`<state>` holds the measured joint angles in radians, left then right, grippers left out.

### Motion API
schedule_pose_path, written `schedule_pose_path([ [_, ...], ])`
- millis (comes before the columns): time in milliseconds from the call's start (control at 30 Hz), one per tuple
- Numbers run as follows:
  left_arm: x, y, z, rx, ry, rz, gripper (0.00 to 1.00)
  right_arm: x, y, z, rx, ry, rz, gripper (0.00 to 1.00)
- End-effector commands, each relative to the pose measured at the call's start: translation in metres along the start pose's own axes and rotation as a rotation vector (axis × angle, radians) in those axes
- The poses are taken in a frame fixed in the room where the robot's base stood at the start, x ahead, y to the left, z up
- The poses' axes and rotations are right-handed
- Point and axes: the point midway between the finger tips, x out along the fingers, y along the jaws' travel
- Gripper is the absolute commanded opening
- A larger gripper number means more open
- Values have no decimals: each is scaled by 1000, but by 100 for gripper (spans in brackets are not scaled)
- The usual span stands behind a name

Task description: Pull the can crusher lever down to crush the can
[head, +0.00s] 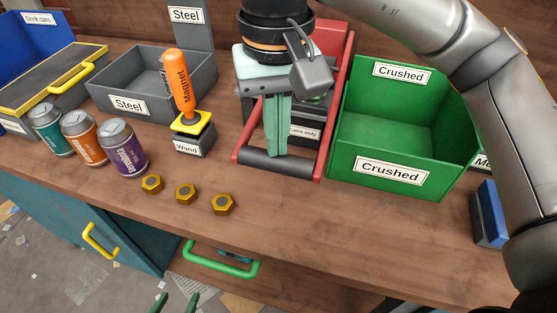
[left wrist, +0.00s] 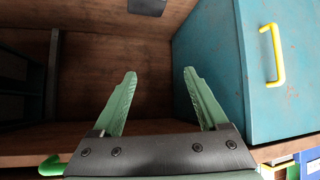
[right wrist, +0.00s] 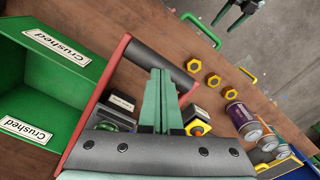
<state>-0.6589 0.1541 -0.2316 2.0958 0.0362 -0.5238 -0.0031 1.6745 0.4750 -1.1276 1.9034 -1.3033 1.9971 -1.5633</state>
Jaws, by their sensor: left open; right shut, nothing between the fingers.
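The can crusher has a red lever frame (head: 335,110) with a black handle bar (head: 290,168) across its front. In the head view the bar is low, close to the table top. It also shows in the right wrist view (right wrist: 185,76). My right gripper (head: 277,153) is shut and empty, fingers pointing down, its tips overlapping the bar; I cannot tell whether they touch it. The crusher's inside is mostly hidden behind my gripper, and no can is clearly visible there. My left gripper (head: 176,302) is open and empty below the table's front edge; its spread fingers show in the left wrist view (left wrist: 160,82).
A green Crushed bin (head: 385,165) stands right of the crusher. Left of it are the magnet wand (head: 180,85), a grey Steel bin (head: 150,113) and three cans (head: 123,150). Three brass nuts (head: 186,194) lie in front. A blue object (head: 488,215) sits far right.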

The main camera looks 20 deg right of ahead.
Motion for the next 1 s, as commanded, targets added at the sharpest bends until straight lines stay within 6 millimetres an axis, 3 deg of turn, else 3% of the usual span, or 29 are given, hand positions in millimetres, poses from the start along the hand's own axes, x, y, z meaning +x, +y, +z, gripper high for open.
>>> schedule_pose_path([
  [100,4,-2,-1,7,24,-5,76,10,1,-1,0,0,0,0],
  [433,-2,-4,-19,19,70,-9,76,5,1,-1,0,0,0,0],
  [567,-6,-3,-18,12,41,-5,76,-5,1,-1,0,0,0,0],
  [800,-11,4,8,-16,-81,10,76,-29,1,-1,1,0,0,0],
  [1000,-19,13,-6,-31,-74,21,76,-49,1,-1,0,0,0,0],
])
